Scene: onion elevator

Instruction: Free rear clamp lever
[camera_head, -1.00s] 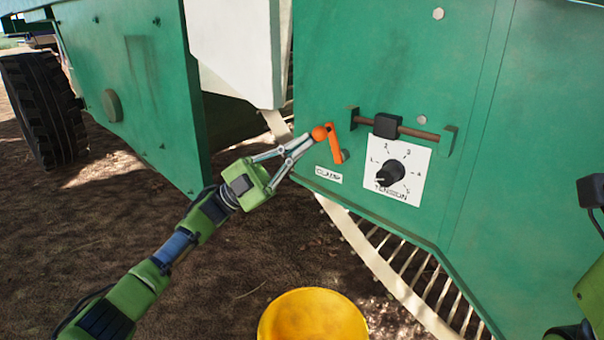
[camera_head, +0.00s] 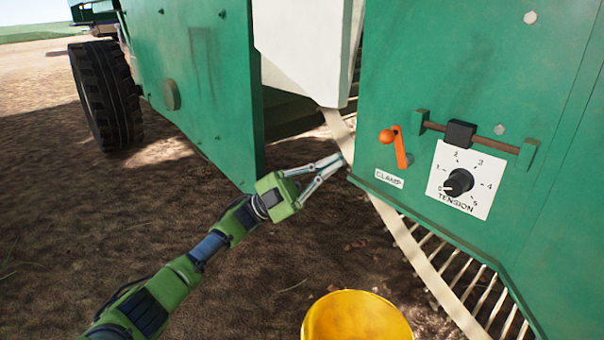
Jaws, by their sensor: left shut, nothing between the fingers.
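The orange clamp lever (camera_head: 401,152) is on the green machine panel, just above the white CLAMP label (camera_head: 389,179). Its round knob (camera_head: 387,136) sits at the upper left end of the lever. My left gripper (camera_head: 341,159) is shut and empty, its fingertips left of and a little below the knob, apart from it. The arm reaches in from the lower left. My right gripper is not in view.
Right of the lever are a black TENSION dial (camera_head: 458,182) on a white plate and a slider rod (camera_head: 474,137) with a black block. A yellow bucket (camera_head: 357,318) stands below. A slatted conveyor (camera_head: 462,275) runs under the panel. Bare soil lies at left.

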